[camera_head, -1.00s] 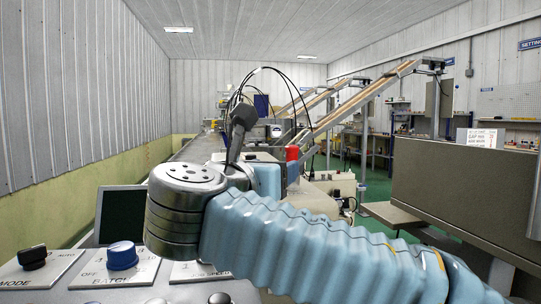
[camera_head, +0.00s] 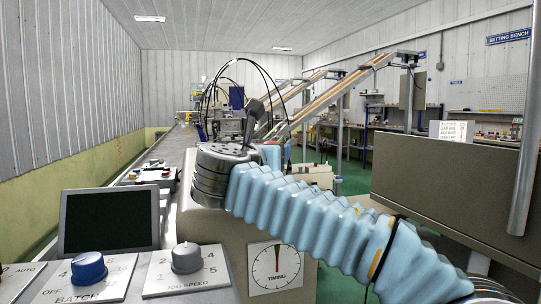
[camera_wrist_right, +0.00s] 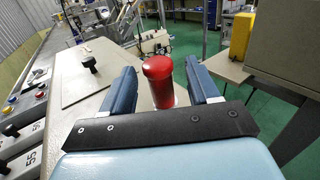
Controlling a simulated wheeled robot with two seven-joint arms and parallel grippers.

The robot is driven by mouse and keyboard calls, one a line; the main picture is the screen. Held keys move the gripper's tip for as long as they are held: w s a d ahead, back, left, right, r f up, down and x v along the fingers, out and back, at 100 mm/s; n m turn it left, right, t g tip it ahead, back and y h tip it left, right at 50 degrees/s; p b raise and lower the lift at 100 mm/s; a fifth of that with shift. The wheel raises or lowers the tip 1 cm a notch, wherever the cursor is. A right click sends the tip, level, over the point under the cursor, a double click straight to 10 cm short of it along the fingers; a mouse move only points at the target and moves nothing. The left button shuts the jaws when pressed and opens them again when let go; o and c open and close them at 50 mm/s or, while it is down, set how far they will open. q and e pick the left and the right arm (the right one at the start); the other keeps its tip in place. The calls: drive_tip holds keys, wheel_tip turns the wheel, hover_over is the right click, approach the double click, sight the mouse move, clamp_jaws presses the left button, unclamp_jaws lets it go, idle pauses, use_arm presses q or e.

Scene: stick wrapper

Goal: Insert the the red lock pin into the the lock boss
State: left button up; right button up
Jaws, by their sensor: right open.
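The red lock pin (camera_wrist_right: 160,82), a red cylinder with a rounded top, stands between the two blue fingers of my right gripper (camera_wrist_right: 160,68) in the right wrist view. The fingers are open, with a visible gap on each side of the pin. I cannot make out the lock boss for certain in either view. My left gripper is not in view.
A control panel with a blue knob (camera_head: 89,268), a grey knob (camera_head: 186,258), a dark screen (camera_head: 108,221) and a timing dial (camera_head: 277,267) stands close in front. A black-knobbed lever (camera_wrist_right: 89,63) stands left of the gripper. A large brown cabinet (camera_head: 450,190) stands at the right.

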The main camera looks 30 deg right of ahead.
drive_tip(key=shift+x, duration=0.8)
drive_tip(key=shift+a, duration=0.1)
drive_tip(key=c, duration=1)
drive_tip(key=shift+r, duration=0.15)
